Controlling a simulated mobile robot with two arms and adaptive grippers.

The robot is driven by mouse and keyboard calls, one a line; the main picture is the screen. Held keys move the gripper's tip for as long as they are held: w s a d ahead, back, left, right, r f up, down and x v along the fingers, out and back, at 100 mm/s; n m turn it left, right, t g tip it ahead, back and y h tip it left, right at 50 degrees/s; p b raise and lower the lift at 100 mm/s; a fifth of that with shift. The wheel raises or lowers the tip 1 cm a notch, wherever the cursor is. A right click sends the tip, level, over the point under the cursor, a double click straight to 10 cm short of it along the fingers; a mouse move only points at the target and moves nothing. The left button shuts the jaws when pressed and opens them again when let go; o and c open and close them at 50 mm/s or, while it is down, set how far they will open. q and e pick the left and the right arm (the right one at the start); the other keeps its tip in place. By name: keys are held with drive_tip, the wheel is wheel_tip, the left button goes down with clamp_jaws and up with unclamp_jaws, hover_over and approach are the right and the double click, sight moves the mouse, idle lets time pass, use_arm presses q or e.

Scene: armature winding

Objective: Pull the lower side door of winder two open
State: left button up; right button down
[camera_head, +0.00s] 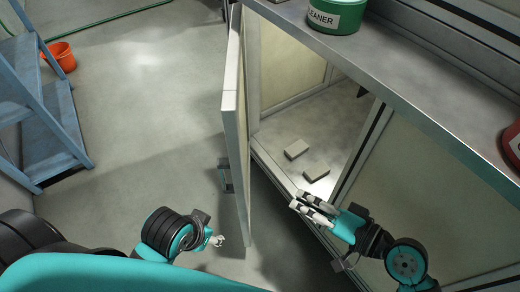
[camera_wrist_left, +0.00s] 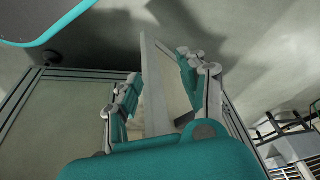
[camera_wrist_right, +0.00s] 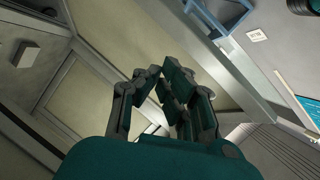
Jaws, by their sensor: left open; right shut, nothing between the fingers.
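The lower side door (camera_head: 236,140) stands swung out from the cabinet of the winder (camera_head: 440,180), seen nearly edge-on in the head view. Its handle (camera_head: 226,176) is on the face turned left. My right gripper (camera_head: 312,204) is shut and empty at the front of the open compartment, right of the door and apart from it. My left gripper (camera_head: 217,240) is low, left of the door's near edge; its fingers are small in the head view. In the left wrist view that gripper (camera_wrist_left: 160,85) is open, with the door's edge (camera_wrist_left: 153,80) showing between and beyond its fingers.
Two small blocks (camera_head: 297,149) lie on the compartment floor. A green cleaner can (camera_head: 335,14) and a red can (camera_head: 513,145) stand on the top. A blue step ladder (camera_head: 62,120) and an orange bucket (camera_head: 60,57) are at the left. The floor (camera_head: 150,110) between is clear.

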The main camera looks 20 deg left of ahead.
drive_tip(key=w+r+m+t+y, duration=0.2)
drive_tip(key=w+r+m, duration=0.2)
drive_tip(key=m, duration=0.1)
use_arm(q)
drive_tip(key=shift+w+f+p, duration=0.3)
drive_tip(key=shift+f+p, duration=0.35)
drive_tip(key=shift+p, duration=0.85)
use_arm(e)
drive_tip(key=s+a+x, duration=0.1)
drive_tip(key=s+x, duration=0.1)
drive_tip(key=x, duration=1)
drive_tip(key=shift+w+a+r+m, duration=0.15)
drive_tip(key=shift+w+a+m, duration=0.1)
drive_tip(key=shift+a+m, duration=0.05)
